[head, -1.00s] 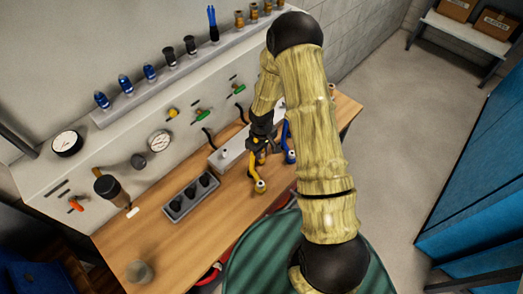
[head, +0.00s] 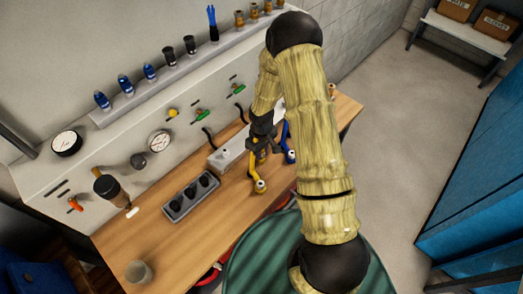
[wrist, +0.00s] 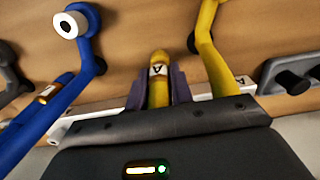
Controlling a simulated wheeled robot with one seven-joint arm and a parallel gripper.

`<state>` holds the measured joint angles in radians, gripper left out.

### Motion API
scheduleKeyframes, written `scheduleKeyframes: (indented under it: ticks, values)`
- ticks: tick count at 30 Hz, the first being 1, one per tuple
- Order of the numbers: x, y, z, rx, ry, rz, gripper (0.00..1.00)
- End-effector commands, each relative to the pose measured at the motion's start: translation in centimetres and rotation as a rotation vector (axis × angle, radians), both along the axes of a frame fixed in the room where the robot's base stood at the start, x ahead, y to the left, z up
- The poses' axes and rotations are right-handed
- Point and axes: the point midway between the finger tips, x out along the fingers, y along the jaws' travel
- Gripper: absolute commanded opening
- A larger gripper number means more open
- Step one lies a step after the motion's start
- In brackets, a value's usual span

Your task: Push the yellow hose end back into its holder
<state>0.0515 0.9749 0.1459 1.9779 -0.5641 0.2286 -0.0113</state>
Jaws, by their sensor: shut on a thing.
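The hose end's seat is hidden by my gripper.
A blue hose (wrist: 45,112) with a white round end stands left of my fingers in the wrist view; it also shows close by in the head view (head: 290,146). A grey tray with dark sockets (head: 174,207) lies left of the holder block. The bench front is mostly clear.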

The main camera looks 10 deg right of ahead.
Motion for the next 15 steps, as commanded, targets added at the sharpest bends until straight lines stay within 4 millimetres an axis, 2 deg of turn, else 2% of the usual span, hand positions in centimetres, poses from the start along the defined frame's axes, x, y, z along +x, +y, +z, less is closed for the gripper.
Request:
scheduleKeyframes:
  ticks: [15]
  values:
    - [0.01, 0.0, -0.81, 0.0, 0.0, -0.001, 0.0]
